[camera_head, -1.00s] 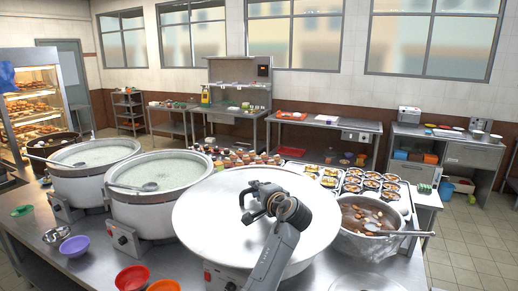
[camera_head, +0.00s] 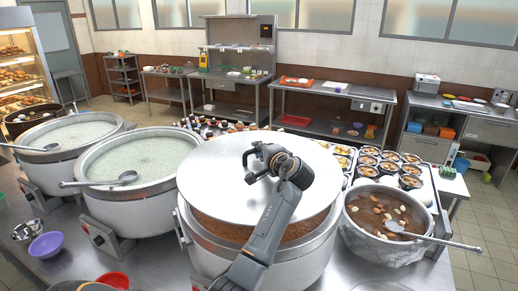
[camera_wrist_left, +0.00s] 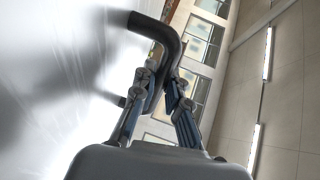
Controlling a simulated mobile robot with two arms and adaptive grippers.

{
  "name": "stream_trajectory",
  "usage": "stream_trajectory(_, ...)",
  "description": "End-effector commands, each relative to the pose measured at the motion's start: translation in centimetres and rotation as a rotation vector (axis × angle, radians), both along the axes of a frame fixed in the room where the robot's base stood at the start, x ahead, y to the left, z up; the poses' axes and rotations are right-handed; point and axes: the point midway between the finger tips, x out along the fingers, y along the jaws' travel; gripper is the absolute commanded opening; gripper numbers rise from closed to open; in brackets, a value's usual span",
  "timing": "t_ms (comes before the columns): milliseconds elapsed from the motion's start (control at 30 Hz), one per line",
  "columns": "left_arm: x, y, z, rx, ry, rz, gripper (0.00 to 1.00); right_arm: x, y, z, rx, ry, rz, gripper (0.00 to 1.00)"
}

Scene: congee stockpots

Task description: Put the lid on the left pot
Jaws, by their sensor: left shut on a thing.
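My left gripper (camera_head: 264,160) is shut on the dark handle of a large pale round lid (camera_head: 215,175). The wrist view shows the fingers (camera_wrist_left: 160,95) around the curved black handle (camera_wrist_left: 168,35), with the lid's surface (camera_wrist_left: 45,85) at left. The lid appears over the rear of the nearest big pot (camera_head: 210,255), whose front rim and brown contents (camera_head: 230,228) show. Whether it touches that pot is unclear. Two open pots of pale congee stand to its left: a middle pot (camera_head: 135,205) and a far-left pot (camera_head: 72,160). My right gripper is not in view.
Ladles lie across the middle pot (camera_head: 125,178) and the far-left pot (camera_head: 50,147). A stew pot (camera_head: 375,248) with a ladle stands at right. Filled bowls (camera_head: 390,165) and bottles (camera_head: 215,125) stand behind. A purple bowl (camera_head: 46,246) and a red bowl (camera_head: 113,280) are in front.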

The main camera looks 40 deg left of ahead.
Motion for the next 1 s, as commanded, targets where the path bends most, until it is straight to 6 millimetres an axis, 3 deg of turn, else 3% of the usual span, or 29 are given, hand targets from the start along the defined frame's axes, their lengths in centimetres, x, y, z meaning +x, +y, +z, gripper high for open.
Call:
stream_trajectory(300,0.0,0.0,-3.5,0.005,-0.004,0.000,0.00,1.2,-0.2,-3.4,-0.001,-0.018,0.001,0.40)
stream_trajectory(500,0.0,0.0,-5.0,0.005,-0.003,-0.001,0.00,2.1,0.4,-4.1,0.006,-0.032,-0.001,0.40)
stream_trajectory(1000,0.0,0.0,-5.4,0.004,-0.005,0.000,0.00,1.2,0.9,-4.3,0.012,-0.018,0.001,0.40)
